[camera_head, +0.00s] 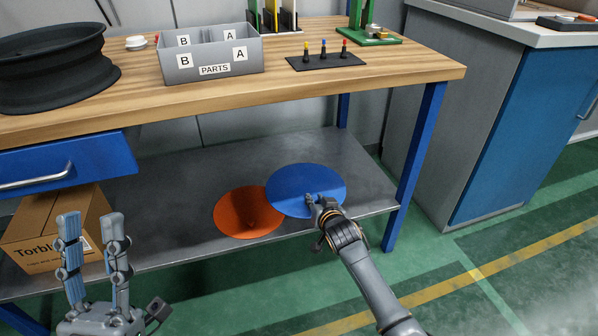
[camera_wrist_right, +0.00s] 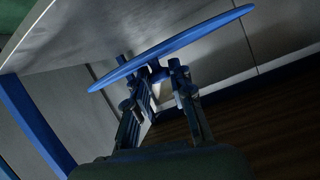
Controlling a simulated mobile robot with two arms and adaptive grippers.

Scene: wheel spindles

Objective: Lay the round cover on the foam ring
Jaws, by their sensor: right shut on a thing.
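A blue round disc (camera_head: 310,188) is above the grey lower shelf, in my right gripper (camera_head: 318,202). In the right wrist view the blue disc (camera_wrist_right: 170,47) shows nearly edge-on, and the fingers (camera_wrist_right: 158,82) close on a part near its middle. My left gripper (camera_head: 92,245) is open and empty in front of the shelf at the lower left. An orange round disc (camera_head: 246,213) with a small dark spot at its middle sits left of the blue disc, which overlaps its edge in the picture. I cannot make out a foam ring.
The grey shelf (camera_head: 170,222) lies under a wooden worktop (camera_head: 300,80). A cardboard box (camera_head: 50,232) stands at its left, a blue table leg (camera_head: 414,150) at its right. On top are a black wheel rim (camera_head: 50,65), a parts bin (camera_head: 210,65) and a peg block (camera_head: 326,61).

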